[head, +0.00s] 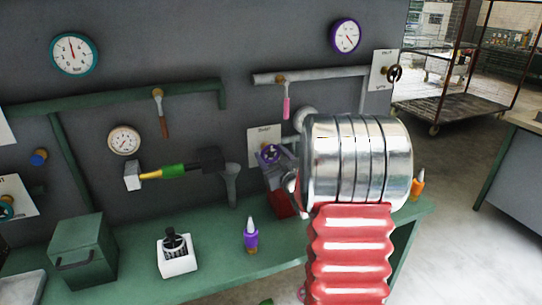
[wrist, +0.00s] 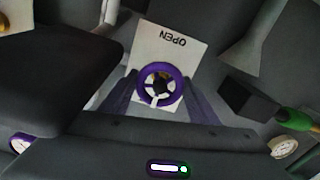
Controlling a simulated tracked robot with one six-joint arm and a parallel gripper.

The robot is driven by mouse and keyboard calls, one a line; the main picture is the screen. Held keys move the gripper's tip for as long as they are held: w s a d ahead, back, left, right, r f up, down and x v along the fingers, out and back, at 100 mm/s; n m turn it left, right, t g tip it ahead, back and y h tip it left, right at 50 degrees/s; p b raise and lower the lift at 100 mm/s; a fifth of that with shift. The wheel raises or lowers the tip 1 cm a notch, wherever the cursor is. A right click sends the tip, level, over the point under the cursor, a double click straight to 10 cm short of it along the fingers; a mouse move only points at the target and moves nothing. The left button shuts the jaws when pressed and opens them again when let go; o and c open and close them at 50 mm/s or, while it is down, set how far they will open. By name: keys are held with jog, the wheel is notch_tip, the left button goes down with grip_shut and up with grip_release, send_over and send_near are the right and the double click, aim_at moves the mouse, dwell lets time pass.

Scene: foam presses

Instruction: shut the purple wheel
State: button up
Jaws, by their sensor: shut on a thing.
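The purple wheel (head: 269,154) is a small spoked handwheel on the back wall, in front of a white sign. In the wrist view the wheel (wrist: 142,92) shows as a purple ring with dark spokes and a brassy centre. The sign (wrist: 172,45) behind it reads OPEN, upside down in that view. My gripper (wrist: 162,92) has one finger at each side of the wheel and is shut on it. In the head view my silver and red arm hides much of my gripper and the pipe by the wheel.
A pale pipe (head: 330,74) with a pink-handled lever (head: 286,106) runs above. A black and green tool-like piece (head: 175,170) juts out left of the wheel. On the green bench (head: 215,255) stand a purple bottle (head: 250,238), a white block (head: 177,262) and a green box (head: 82,248).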

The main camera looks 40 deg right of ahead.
jog(key=shift+a+f, duration=0.1)
jog(key=shift+f, duration=0.3)
jog(key=o, duration=1.1)
jog(key=shift+r, duration=0.25)
jog(key=shift+c, duration=0.2)
jog(key=shift+s, duration=0.1)
jog(key=v, duration=1.3)
jog(key=shift+s, duration=0.3)
jog(key=shift+a, duration=0.15)
